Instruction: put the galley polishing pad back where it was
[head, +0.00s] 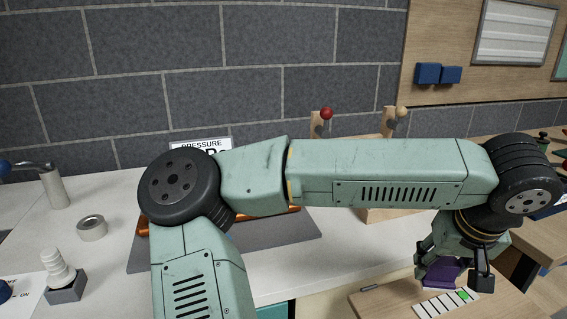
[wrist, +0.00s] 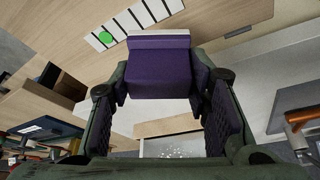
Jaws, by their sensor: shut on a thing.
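A purple block with a pale strip along one edge, which I take to be the polishing pad (wrist: 158,72), is between the fingers of my gripper (wrist: 168,95). In the head view the purple pad (head: 441,273) shows between the fingers at the lower right, partly hidden by my gripper (head: 452,272). My gripper is shut on it, over or just beside a wooden surface (head: 390,300). I cannot tell whether the pad touches that surface.
A white strip with dark lines and a green mark (head: 446,303) lies on the wood close to the pad. A white counter (head: 110,225) at left carries a tape roll (head: 92,228) and a grey mat (head: 275,238). Wooden levers (head: 388,122) stand behind my arm.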

